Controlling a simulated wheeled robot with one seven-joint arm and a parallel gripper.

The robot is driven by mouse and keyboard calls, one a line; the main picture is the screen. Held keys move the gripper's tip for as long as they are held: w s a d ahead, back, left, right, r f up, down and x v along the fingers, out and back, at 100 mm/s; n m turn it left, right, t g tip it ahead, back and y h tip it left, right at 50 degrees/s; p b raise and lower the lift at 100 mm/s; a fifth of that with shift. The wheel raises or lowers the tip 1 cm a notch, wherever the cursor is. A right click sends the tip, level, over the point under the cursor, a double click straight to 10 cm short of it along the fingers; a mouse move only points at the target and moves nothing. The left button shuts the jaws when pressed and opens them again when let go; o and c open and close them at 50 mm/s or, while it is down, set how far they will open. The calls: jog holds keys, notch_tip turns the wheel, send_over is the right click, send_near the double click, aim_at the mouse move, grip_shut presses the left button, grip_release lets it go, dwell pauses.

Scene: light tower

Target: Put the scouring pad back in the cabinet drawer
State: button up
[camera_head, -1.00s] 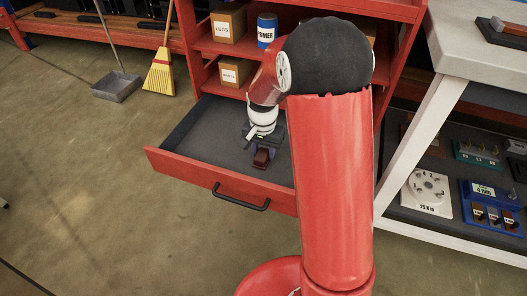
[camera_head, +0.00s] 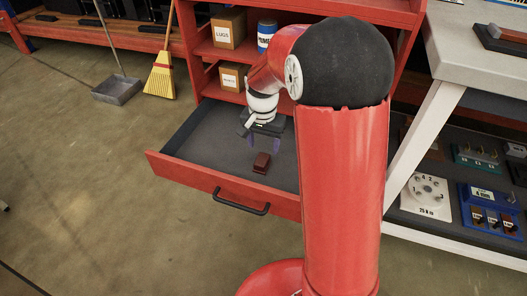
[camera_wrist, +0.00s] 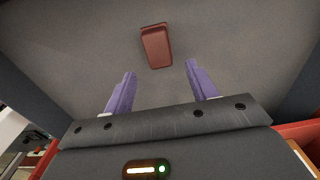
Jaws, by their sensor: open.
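The scouring pad (camera_head: 262,163), a small dark red-brown block, lies on the grey floor of the open cabinet drawer (camera_head: 225,192). It also shows in the wrist view (camera_wrist: 156,46), apart from the fingers. My gripper (camera_head: 265,143) is open and empty above the drawer, behind the pad in the head view. In the wrist view its two purple fingers (camera_wrist: 158,80) are spread wide, with bare drawer floor between them.
The red cabinet shelves (camera_head: 290,12) hold a LUGS box (camera_head: 228,28), a blue can (camera_head: 266,36) and a lower box (camera_head: 232,76). A light workbench (camera_head: 455,60) stands at the right. A broom (camera_head: 161,72) and dustpan (camera_head: 117,90) are at the left.

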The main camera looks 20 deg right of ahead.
aim_at(263, 158)
jog(key=s+r+n+t, duration=0.2)
jog(key=s+r+n, duration=0.1)
jog(key=s+r, duration=0.9)
jog(key=s+r+n+t, duration=0.3)
jog(key=s+n, duration=0.1)
jog(key=s, duration=0.7)
jog(key=shift+a+p, duration=0.3)
jog(key=shift+a, duration=0.05)
jog(key=shift+s+r, duration=0.1)
jog(key=shift+r, duration=0.05)
notch_tip(263, 158, up, 2)
jog(key=shift+r+p, duration=0.1)
jog(key=shift+p, duration=0.95)
